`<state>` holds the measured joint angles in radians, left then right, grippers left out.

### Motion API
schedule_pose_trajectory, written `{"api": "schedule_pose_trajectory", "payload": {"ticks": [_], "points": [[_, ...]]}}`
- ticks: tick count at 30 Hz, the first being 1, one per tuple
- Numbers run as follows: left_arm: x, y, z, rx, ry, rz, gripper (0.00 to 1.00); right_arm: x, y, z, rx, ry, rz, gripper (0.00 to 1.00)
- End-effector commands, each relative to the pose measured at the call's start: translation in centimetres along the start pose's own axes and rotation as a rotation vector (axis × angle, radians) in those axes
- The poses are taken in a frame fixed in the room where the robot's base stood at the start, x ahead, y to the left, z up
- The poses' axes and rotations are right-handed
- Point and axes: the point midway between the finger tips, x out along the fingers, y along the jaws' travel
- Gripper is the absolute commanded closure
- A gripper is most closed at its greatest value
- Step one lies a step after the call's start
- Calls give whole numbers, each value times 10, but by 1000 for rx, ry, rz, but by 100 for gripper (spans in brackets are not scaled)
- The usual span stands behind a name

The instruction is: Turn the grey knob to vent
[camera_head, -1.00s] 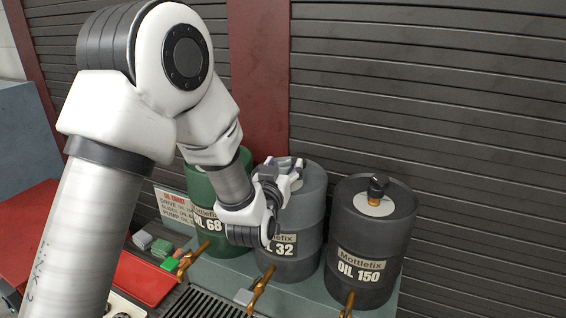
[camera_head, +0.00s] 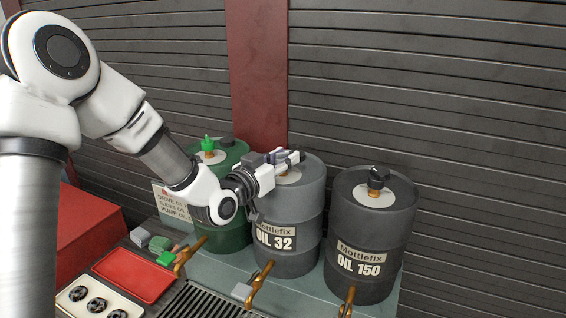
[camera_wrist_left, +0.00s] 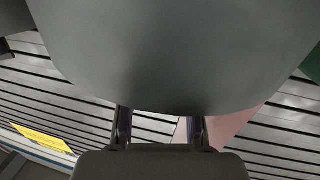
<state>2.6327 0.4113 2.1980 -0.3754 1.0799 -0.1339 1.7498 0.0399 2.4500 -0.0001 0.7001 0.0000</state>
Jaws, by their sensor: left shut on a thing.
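The grey drum (camera_head: 289,223), labelled OIL 32, stands in the middle of a row of three. My left gripper (camera_head: 293,160) is over its top at the pale round disc with a brass neck. The grey knob itself is hidden by the fingers, which are shut on it. Its turn position and any vent mark cannot be read. In the left wrist view a large smooth grey surface (camera_wrist_left: 180,55) fills the top and hides the fingertips; the two fingers show below it. My right gripper is not in view.
A green drum (camera_head: 234,236) with a green knob (camera_head: 208,143) stands left; a dark drum (camera_head: 372,235) with a black knob (camera_head: 378,178) stands right. Brass taps (camera_head: 260,285) stick out in front. A red tray (camera_head: 133,275) lies front left; a ribbed shutter (camera_head: 450,100) is behind.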

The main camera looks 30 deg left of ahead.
Motion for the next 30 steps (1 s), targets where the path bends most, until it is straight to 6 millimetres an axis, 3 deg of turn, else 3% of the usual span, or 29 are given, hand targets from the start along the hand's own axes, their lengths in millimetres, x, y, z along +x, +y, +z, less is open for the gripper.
{"api": "schedule_pose_trajectory", "payload": {"ticks": [9,10,12,23,30], "points": [[-1,1,2,0,-7,13,100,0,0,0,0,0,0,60],[-1,1,2,0,-8,13,57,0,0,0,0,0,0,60],[-1,1,2,0,-7,13,41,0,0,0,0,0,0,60],[-7,0,0,-3,-3,11,41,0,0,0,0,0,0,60],[-54,0,1,-9,-3,12,41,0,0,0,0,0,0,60]]}}
